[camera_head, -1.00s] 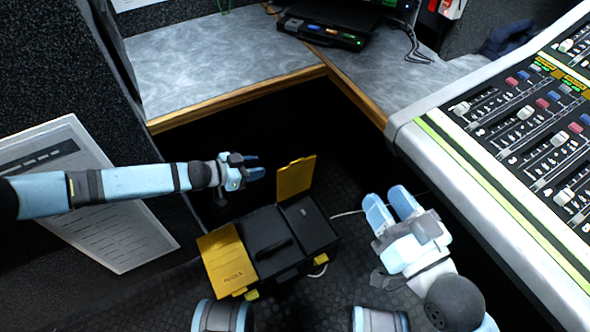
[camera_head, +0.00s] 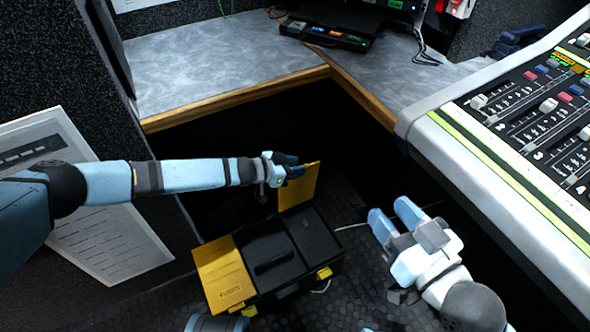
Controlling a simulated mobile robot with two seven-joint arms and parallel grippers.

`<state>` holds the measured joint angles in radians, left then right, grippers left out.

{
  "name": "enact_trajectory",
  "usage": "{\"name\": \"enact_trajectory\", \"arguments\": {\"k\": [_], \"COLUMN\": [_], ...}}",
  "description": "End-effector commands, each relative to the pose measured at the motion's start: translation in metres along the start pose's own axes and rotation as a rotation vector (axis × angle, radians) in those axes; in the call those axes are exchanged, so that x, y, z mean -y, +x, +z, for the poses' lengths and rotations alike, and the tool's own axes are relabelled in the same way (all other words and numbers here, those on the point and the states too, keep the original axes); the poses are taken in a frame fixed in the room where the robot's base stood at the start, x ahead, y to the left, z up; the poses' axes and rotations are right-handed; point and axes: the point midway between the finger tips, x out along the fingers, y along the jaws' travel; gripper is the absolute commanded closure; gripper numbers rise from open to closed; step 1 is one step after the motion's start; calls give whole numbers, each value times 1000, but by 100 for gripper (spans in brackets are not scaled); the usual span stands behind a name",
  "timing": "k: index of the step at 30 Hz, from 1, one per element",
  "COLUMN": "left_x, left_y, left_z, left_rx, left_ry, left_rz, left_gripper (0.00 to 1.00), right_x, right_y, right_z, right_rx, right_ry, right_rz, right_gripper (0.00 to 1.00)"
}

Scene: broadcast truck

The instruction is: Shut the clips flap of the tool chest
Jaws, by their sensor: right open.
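The black tool chest (camera_head: 268,258) stands on the dark floor, with a handle on its lid. One yellow flap (camera_head: 299,188) stands raised at its far right side. A second yellow flap (camera_head: 225,275) lies at its left side, with lettering too small to read now. I cannot read which one is marked clips. My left gripper (camera_head: 296,167) is at the upper left edge of the raised flap, close to it or touching; its finger gap is unclear. My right gripper (camera_head: 391,208) is open and empty, to the right of the chest and apart from it.
A grey worktop (camera_head: 220,65) with a wooden edge runs behind the chest. A mixing console (camera_head: 530,130) stands at the right, near my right arm. A paper sheet (camera_head: 105,235) hangs at the left. A pale cable lies beside the chest.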

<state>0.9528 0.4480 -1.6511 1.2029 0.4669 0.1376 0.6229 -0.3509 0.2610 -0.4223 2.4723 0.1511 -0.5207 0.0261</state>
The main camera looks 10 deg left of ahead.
Motion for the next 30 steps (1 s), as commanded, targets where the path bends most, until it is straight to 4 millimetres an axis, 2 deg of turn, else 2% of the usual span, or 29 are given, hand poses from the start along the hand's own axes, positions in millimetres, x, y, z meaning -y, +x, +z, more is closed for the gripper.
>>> {"name": "enact_trajectory", "arguments": {"k": [8, 9, 13, 14, 23, 30], "left_x": [0, 0, 0, 0, -3, -25], "left_y": [2, 2, 2, 2, 2, 2], "left_z": [0, 0, 0, 0, 0, 1], "left_rx": [0, 0, 0, 0, 0, -1], "left_ry": [0, -1, -1, -1, 4, 67], "left_rz": [0, 0, 0, 0, -3, -29], "left_gripper": [66, 68, 98, 100, 100, 100], "right_x": [-1, 0, 0, 0, 0, 5], "right_y": [1, 0, 0, 0, 0, -4], "right_z": [-2, -2, -2, -2, -4, -6], "right_rx": [-7, -7, -7, -7, -5, 33], "right_ry": [-8, -8, -8, -8, -4, 56], "right_rz": [0, 0, 0, 0, -1, -8], "right_gripper": [56, 56, 56, 56, 56, 56]}}
